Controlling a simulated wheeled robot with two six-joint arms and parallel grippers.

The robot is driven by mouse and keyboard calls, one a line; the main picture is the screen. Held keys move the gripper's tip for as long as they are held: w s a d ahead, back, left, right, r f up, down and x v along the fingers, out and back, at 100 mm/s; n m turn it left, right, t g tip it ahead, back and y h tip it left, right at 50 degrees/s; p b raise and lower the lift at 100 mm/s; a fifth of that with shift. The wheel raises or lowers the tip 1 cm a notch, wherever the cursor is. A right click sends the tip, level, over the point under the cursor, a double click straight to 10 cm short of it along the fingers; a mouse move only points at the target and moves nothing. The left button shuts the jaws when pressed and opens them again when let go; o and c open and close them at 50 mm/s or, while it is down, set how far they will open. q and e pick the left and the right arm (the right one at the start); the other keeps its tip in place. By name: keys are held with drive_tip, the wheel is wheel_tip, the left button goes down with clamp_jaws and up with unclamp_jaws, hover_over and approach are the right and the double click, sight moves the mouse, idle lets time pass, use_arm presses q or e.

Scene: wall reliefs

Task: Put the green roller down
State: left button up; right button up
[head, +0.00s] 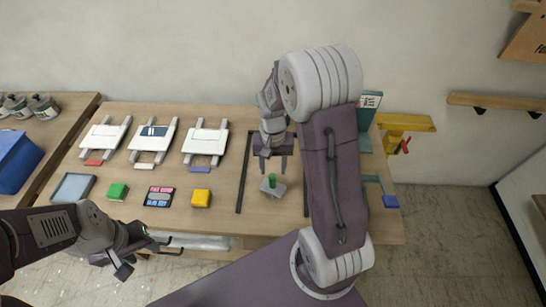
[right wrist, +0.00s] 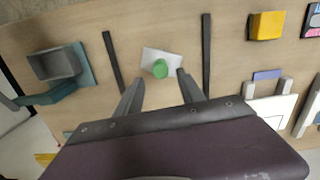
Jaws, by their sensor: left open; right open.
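The green roller (head: 272,180) shows as a short green cylinder standing up from a pale grey plate (head: 267,190) on the table, between two dark rails. It also shows in the right wrist view (right wrist: 160,69), on its pale plate (right wrist: 147,61). My right gripper (head: 272,163) is open just behind the roller in the head view. In the right wrist view its two fingers (right wrist: 158,84) are spread on either side, apart from the green cylinder. My left gripper (head: 146,257) is open and empty near the table's front edge.
Dark rails (head: 244,172) flank the plate. Three white frames (head: 205,140) lie at the back left. A green block (head: 118,191), a labelled tray (head: 159,196) and a yellow block (head: 201,198) sit in front. A grey box (right wrist: 55,64) on a teal stand shows in the wrist view.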

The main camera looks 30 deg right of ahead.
wheel_tip(320, 180, up, 7)
drive_tip(key=s+a+f+n+t, duration=0.1)
drive_tip(key=s+a+f+n, duration=0.3)
drive_tip(key=s, duration=0.4)
drive_tip(key=shift+s+a+f+n+t, duration=0.2)
drive_tip(key=shift+s+a+n+t, duration=0.15)
drive_tip(key=shift+a+n, duration=0.25)
